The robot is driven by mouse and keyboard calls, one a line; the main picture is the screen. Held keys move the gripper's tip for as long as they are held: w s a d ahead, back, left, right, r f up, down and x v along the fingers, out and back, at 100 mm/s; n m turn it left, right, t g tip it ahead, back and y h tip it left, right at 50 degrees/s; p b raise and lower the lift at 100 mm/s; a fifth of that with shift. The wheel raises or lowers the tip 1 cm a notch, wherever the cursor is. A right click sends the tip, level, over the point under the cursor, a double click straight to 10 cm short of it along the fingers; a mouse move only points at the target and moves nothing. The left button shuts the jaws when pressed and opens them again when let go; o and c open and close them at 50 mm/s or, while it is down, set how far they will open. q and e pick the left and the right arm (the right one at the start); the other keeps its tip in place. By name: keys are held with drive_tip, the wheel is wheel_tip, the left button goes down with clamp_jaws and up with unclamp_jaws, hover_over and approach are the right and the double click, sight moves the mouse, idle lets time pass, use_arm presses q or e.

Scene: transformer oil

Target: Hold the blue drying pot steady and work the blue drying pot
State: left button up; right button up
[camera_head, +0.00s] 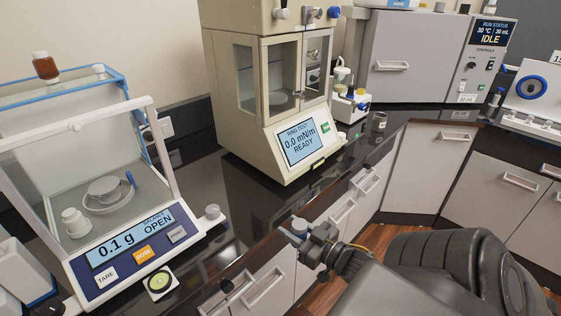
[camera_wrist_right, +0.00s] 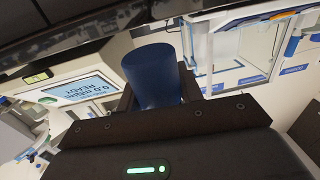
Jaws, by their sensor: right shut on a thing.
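The blue drying pot (camera_wrist_right: 152,78) fills the middle of the right wrist view, close to the camera. It is a plain blue cylinder, and its lower end is hidden by my right gripper (camera_wrist_right: 155,98). That gripper is shut on the pot. In the head view my right gripper (camera_head: 304,238) is in front of the counter edge, low in the middle, and the pot (camera_head: 299,226) shows only as a small blue-grey piece at its tip. The pot looks apart from the counter.
A balance (camera_head: 137,246) reading 0.1 g and OPEN stands at left, with a white jar (camera_head: 75,222) inside. A ring-test instrument (camera_head: 302,143) reading READY stands mid-counter. A grey oven-like unit (camera_head: 415,55) reading IDLE is behind. Dark counter (camera_head: 215,178) between balance and instrument is clear.

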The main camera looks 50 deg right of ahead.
drive_tip(key=shift+s, duration=1.1)
drive_tip(key=o, duration=0.5)
clamp_jaws()
drive_tip(key=shift+w, duration=0.1)
drive_tip(key=w+a+r+n+y, duration=0.1)
drive_tip(key=w+a+y, duration=0.1)
drive_tip(key=a, duration=0.3)
drive_tip(key=w+a+r+n+g+y, duration=0.1)
drive_tip(key=w+a+n+y, duration=0.1)
drive_tip(key=a, duration=0.4)
drive_tip(key=w+a+r+n+g+y, duration=0.1)
drive_tip(key=w+a+n+y, duration=0.1)
drive_tip(key=w+a, duration=0.4)
drive_tip(key=shift+r+y, duration=0.4)
drive_tip(key=shift+y, duration=0.5)
drive_tip(key=shift+a, duration=0.1)
